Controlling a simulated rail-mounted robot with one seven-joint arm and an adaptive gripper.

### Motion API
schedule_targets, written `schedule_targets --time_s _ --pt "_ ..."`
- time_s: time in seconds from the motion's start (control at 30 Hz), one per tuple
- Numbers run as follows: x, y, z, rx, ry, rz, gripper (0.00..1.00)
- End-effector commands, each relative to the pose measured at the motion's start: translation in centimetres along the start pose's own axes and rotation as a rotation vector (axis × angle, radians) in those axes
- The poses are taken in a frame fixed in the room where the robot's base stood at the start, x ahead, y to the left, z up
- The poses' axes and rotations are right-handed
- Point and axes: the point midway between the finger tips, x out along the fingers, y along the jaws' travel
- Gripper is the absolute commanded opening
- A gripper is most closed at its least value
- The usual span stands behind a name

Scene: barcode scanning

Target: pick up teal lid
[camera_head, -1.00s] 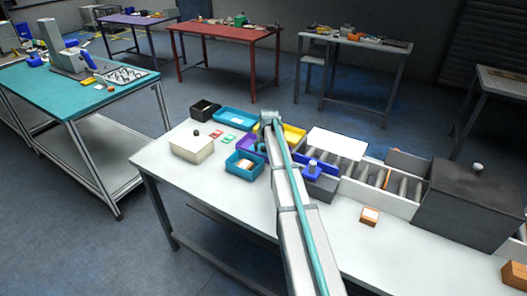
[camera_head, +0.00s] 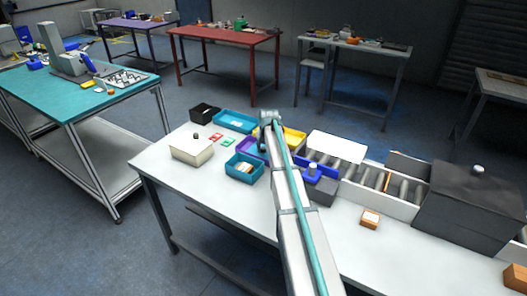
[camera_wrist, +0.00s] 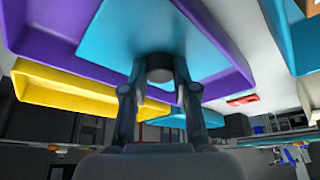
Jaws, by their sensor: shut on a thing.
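The teal lid (camera_wrist: 115,35) is a flat plate with a round grey knob (camera_wrist: 160,70), seen in the wrist view. My gripper (camera_wrist: 160,75) is shut on the knob, one finger on each side. Behind the lid in that view is a purple bin (camera_wrist: 45,30). I cannot tell whether the lid touches it. In the head view my gripper (camera_head: 269,118) is above the bins in the middle of the white table, and my arm hides the lid.
Teal bins (camera_head: 230,174) and a yellow bin (camera_head: 299,138) stand close around. A cream box (camera_head: 190,155) is at the left, and a roller conveyor (camera_head: 348,172) and dark box (camera_head: 462,205) at the right. The table's front left (camera_head: 210,190) is clear.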

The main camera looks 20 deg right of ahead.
Motion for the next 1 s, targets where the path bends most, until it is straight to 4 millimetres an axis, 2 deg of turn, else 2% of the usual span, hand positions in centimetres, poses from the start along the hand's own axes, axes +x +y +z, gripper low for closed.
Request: schedule_targets --time_s 0.17,0.47,0.6,0.8,1.0 --pt "-1.7 0.0 -0.8 0.000 0.002 0.000 0.00" --pt "-8.8 -0.6 1.9 0.000 0.004 0.001 0.00" --pt "-11.4 -1.1 4.5 0.000 0.001 0.000 0.00" --pt "-14.3 -1.5 7.0 0.000 0.001 0.000 0.00" --pt "-15.8 -1.7 8.2 0.000 -0.001 0.000 0.00"
